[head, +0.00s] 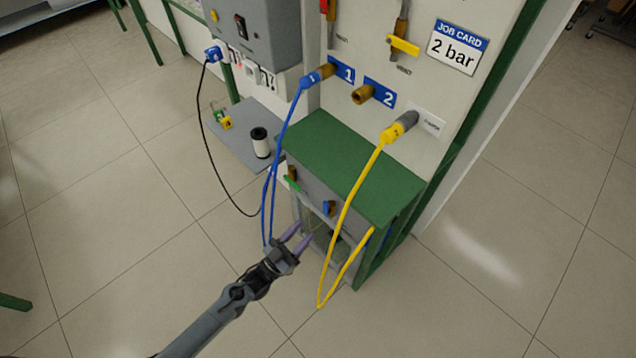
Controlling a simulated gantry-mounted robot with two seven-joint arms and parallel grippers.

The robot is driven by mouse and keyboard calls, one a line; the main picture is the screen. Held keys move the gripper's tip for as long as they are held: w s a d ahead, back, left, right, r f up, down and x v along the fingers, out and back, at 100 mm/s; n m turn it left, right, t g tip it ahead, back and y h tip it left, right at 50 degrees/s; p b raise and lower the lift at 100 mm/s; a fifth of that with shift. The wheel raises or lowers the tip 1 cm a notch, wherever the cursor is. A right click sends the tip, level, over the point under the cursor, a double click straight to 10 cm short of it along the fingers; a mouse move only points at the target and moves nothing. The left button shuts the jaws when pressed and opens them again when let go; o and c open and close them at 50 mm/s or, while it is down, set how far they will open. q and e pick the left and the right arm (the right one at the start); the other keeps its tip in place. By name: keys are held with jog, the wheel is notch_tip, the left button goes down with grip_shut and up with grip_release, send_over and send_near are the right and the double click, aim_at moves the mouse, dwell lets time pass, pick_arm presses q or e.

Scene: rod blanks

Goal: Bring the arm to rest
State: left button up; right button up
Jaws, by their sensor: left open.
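My left gripper (297,241) is in the head view at the lower middle. Its arm comes in from the bottom left. Its two purple fingertips are apart and nothing shows between them. The gripper is in front of the green-topped cabinet (345,150), near its lower open part. The blue hose (280,150) hangs down behind or beside the gripper; I cannot tell whether they touch. The yellow hose (345,215) loops down just right of the fingertips. My right gripper is not in view.
The blue hose is on port 1 (325,72); port 2 (363,95) is bare. The yellow hose joins a fitting (402,125) on the panel. A job card (457,46) reads 2 bar. A grey shelf (225,150) holds a white-and-black cylinder (261,145). The tiled floor (110,240) at left is clear.

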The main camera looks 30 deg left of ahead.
pick_arm(q)
jog(key=s+d+r+g+y+p, duration=0.1)
jog(key=s+d+r+g+p, duration=0.1)
jog(key=r+p, duration=0.15)
jog(key=s+d+r+n+g+y+p, duration=0.1)
jog(key=s+r+g+p, duration=0.15)
jog(key=r, duration=0.25)
jog(key=s+d+r+g+y+p, duration=0.1)
jog(key=s+d+r+p, duration=0.15)
jog(key=r, duration=0.25)
jog(key=s+a+r+g+y+p, duration=0.2)
jog(key=s+g, duration=0.4)
jog(key=s, duration=0.1)
jog(key=s+a+r+g+y+p, duration=0.1)
jog(key=s+a+r+g+y, duration=0.15)
jog(key=s+g, duration=0.4)
notch_tip(320, 180, up, 36)
jog(key=p, duration=3.6)
jog(key=shift+n+p, duration=0.3)
jog(key=shift+s+h, duration=0.1)
jog(key=shift+h, duration=0.15)
